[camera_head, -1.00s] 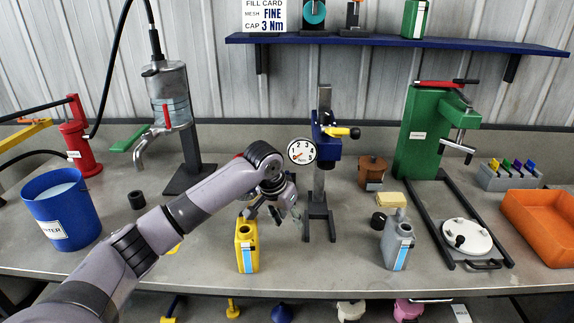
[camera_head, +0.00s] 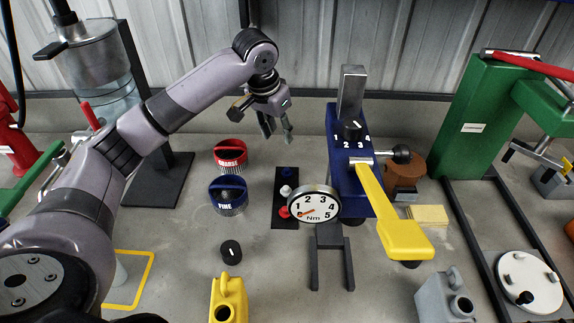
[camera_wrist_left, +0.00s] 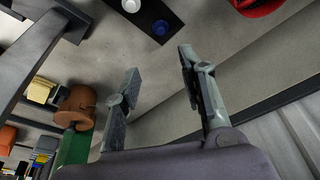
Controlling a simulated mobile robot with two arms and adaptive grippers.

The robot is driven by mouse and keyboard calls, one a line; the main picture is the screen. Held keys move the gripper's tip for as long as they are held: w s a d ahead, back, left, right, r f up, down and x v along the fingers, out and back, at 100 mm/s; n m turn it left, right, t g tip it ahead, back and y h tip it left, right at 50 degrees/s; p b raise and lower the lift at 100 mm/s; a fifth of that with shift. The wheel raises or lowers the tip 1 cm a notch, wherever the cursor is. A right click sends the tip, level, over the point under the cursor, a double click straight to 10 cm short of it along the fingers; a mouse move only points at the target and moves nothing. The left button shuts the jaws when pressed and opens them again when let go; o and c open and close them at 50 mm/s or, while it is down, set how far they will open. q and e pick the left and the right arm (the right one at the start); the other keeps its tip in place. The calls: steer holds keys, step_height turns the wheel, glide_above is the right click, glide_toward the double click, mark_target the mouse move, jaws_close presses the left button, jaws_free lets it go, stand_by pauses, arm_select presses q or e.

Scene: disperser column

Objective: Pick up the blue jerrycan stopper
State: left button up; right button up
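The blue stopper (camera_head: 288,172) is a small dark blue knob at the far end of a black strip (camera_head: 289,236) on the bench. A white stopper (camera_head: 286,190) and a red stopper (camera_head: 284,211) sit nearer on the same strip. The blue stopper also shows in the left wrist view (camera_wrist_left: 160,27), beyond the fingertips. My left gripper (camera_head: 278,136) is open and empty, just behind the strip's far end, fingers pointing down. Its two spread fingers show in the left wrist view (camera_wrist_left: 158,62). My right gripper is not in view.
The blue torque press (camera_head: 352,190) with its dial (camera_head: 314,204) and yellow lever (camera_head: 385,215) stands right of the strip. COARSE (camera_head: 230,153) and FINE (camera_head: 228,194) cups stand left. Yellow (camera_head: 229,297) and grey (camera_head: 440,297) jerrycans are in front.

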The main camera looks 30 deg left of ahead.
arm_select(q)
glide_above(287, 169)
steer(key=s, duration=0.1)
steer(key=f, duration=1)
steer(key=shift+s+f+p, duration=0.2)
steer(key=shift+f+p, duration=0.05)
steer(key=shift+p, duration=0.1)
steer(key=x, duration=0.5)
steer(key=shift+a+f+p, duration=0.1)
steer(key=shift+a+p, duration=0.1)
steer(key=shift+p, duration=0.1)
steer(key=shift+c, duration=0.2)
steer(key=shift+s, duration=0.1)
steer(key=c, duration=0.6)
steer(key=shift+c, duration=0.2)
